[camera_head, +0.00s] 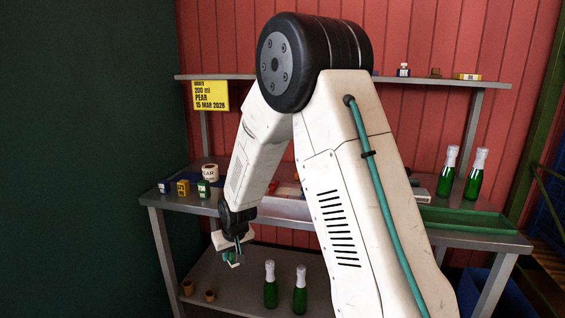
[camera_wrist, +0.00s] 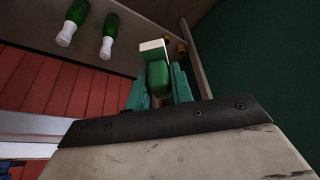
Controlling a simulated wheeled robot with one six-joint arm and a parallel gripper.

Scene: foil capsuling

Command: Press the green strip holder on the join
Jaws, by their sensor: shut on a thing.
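My gripper (camera_head: 233,249) is low in front of the bench's left part, above the lower shelf. Its teal fingers are closed on a green holder (camera_wrist: 158,78) with a white block at its far end. The holder also shows as a small green and white piece in the head view (camera_head: 231,259), apart from anything below it. In the wrist view it points away from my gripper (camera_wrist: 159,90). Two green bottles with white foil tops, a left one (camera_head: 270,287) and a right one (camera_head: 300,292), stand upright on the lower shelf. I cannot make out a join on either.
Small blue (camera_head: 164,187), yellow (camera_head: 183,188) and green (camera_head: 204,189) items stand at the bench's left end by a PEAR label roll (camera_head: 210,172). Two foiled bottles (camera_head: 475,175) stand right, behind a green tray (camera_head: 470,219). Small brown pots (camera_head: 187,288) sit on the lower shelf.

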